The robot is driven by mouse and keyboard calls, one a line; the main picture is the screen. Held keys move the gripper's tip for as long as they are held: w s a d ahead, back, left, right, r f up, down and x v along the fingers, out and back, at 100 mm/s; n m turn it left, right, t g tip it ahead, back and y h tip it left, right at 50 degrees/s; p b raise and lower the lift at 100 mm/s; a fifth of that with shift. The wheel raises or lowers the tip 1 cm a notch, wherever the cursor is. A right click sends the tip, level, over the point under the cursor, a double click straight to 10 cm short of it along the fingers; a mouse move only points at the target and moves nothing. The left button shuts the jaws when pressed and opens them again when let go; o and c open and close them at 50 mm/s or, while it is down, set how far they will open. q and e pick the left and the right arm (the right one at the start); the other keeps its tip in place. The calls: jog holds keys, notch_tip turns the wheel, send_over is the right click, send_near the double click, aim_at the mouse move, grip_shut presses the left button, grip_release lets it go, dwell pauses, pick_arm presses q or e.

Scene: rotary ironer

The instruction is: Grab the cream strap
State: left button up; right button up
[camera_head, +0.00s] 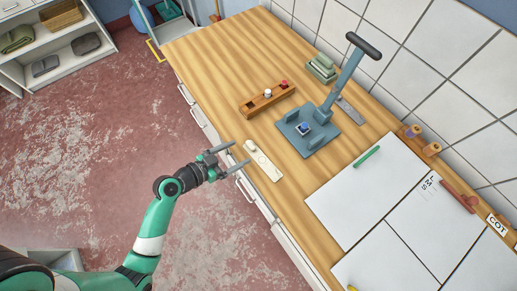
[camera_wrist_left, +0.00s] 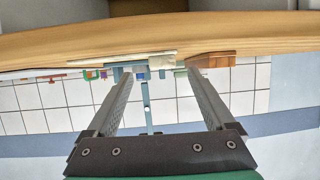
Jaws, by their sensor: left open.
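The cream strap (camera_head: 263,161) lies on the wooden table near its left edge, with a small raised cream piece at its upper end. In the left wrist view the strap (camera_wrist_left: 130,58) shows edge-on as a thin pale strip, in an upside-down picture. My left gripper (camera_head: 240,154) is open and empty, just left of the strap at the table's edge, apart from it as far as I can see. Its two open fingers also show in the left wrist view (camera_wrist_left: 164,76). My right gripper is not in view.
A blue-grey press with a long lever (camera_head: 347,75) stands right of the strap. A wooden block with knobs (camera_head: 267,101) is above it. White sheets (camera_head: 362,190) lie to the lower right. The table's (camera_head: 212,62) upper left is clear.

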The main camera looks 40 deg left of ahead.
aim_at(248, 146)
pick_arm(q)
jog(key=x, duration=0.5)
jog(key=shift+w+a+r+p, duration=0.1)
jog(key=shift+w+p, duration=0.05)
jog(key=shift+p, duration=0.15)
grip_shut()
notch_tip(248, 146, up, 3)
jog(key=shift+r, duration=0.1)
jog(key=d+r+p, duration=0.3)
jog(key=d+r, duration=0.7)
jog(key=d, duration=0.4)
